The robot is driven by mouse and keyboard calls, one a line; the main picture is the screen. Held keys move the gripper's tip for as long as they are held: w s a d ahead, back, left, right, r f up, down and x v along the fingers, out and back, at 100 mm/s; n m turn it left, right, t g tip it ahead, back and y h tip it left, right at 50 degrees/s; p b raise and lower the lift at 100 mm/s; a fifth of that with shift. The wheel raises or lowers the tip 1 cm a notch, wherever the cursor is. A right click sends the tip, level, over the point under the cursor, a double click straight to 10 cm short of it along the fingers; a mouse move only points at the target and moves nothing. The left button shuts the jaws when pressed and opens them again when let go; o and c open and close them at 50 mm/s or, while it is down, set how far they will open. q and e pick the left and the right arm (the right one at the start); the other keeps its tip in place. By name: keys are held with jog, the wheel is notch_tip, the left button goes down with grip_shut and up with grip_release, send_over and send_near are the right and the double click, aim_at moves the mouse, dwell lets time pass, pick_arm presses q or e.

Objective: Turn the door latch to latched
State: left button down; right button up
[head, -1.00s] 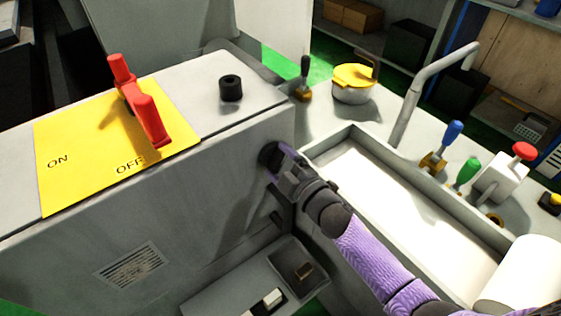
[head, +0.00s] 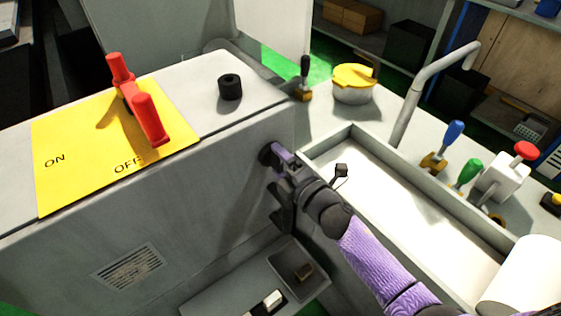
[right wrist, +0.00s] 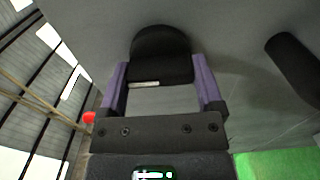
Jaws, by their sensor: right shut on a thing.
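The door latch appears to be the black rounded knob on the grey cabinet's side face; it shows in the head view (head: 266,154) and in the right wrist view (right wrist: 161,52). My right gripper (head: 274,154) is at this knob, its purple fingers on either side of it. In the right wrist view the fingers of the gripper (right wrist: 163,80) are shut on the knob. A pale mark shows along the knob's near edge. Most of the knob is hidden by the gripper in the head view. My left gripper is not in view.
A red lever (head: 140,105) stands on a yellow ON/OFF plate (head: 65,135) on the cabinet top, beside a black knob (head: 230,87). A tray (head: 415,175) lies right of my arm. A black cylinder (right wrist: 294,66) sticks out near the gripper in the right wrist view.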

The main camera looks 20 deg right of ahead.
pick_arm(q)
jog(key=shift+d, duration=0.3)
pick_arm(e)
jog(key=o, duration=0.9)
jog(key=shift+o, duration=0.5)
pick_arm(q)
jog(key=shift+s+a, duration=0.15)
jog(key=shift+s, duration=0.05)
pick_arm(e)
jog(key=shift+s, duration=0.2)
pick_arm(q)
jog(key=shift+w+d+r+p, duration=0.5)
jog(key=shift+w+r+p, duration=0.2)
jog(key=shift+p, duration=0.05)
pick_arm(e)
jog(key=v, duration=0.9)
jog(key=shift+s+d, duration=0.15)
jog(key=shift+s, duration=0.1)
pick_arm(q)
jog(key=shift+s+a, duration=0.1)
